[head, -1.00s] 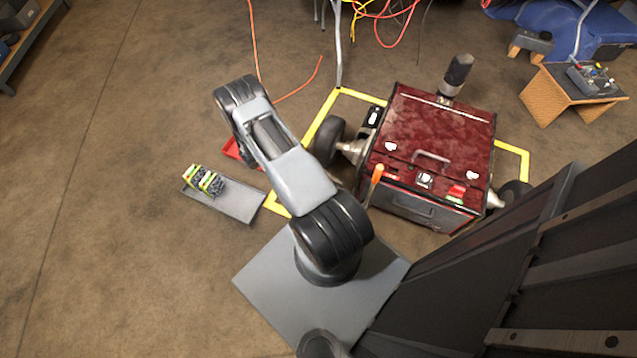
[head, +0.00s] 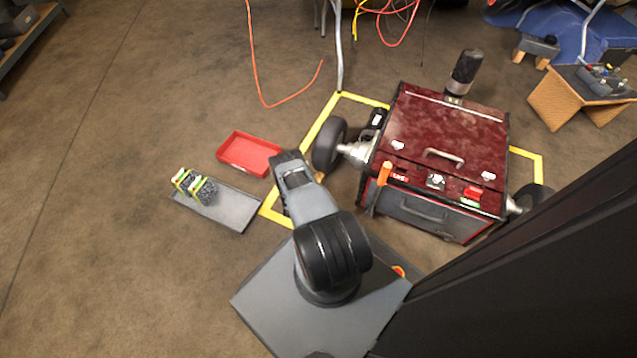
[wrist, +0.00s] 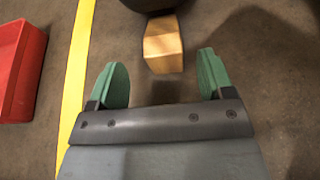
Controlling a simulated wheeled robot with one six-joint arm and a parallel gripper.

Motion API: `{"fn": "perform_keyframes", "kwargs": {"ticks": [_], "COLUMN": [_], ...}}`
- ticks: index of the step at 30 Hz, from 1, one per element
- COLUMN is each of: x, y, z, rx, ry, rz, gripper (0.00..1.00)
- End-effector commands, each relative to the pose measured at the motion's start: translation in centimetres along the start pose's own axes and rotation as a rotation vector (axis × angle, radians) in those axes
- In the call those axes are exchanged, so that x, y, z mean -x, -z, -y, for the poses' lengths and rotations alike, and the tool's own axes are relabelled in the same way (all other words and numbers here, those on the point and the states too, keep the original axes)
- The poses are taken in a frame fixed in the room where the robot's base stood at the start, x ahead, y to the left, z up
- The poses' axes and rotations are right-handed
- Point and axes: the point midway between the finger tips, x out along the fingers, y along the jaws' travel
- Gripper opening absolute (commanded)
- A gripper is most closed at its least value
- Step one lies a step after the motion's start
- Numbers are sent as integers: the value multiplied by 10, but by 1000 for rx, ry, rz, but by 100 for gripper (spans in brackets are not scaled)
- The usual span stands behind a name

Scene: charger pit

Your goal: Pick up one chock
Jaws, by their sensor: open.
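One chock, a pale wooden block (wrist: 163,46), lies on the floor in the wrist view against the underside of a black wheel (wrist: 150,3). My gripper (wrist: 161,80) is open, with its two green fingers apart and nothing between them. The block is just beyond the fingertips, roughly centred between them, and apart from both. The cart's left wheel (head: 328,146) shows beside my arm there.
The dark red cart (head: 445,135) stands inside a yellow floor outline (head: 320,125). A red tray (head: 248,153) and a grey tray (head: 228,209) holding green-and-black items lie on the left. An orange cable (head: 262,88) lies behind. Open floor is at far left.

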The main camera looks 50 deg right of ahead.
Motion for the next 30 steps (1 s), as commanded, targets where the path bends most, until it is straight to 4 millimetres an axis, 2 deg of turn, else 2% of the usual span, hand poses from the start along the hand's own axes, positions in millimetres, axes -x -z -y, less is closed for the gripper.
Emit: {"fn": "perform_keyframes", "kwargs": {"ticks": [3, 11, 22, 30], "x": [-12, -22, -66, -68], "y": [1, 0, 2, -1], "z": [1, 1, 4, 4], "rx": [-1, -1, -2, 0], "ry": [2, 2, 2, 1], "rz": [0, 1, 1, 0], "gripper": [74, 74, 74, 74]}}
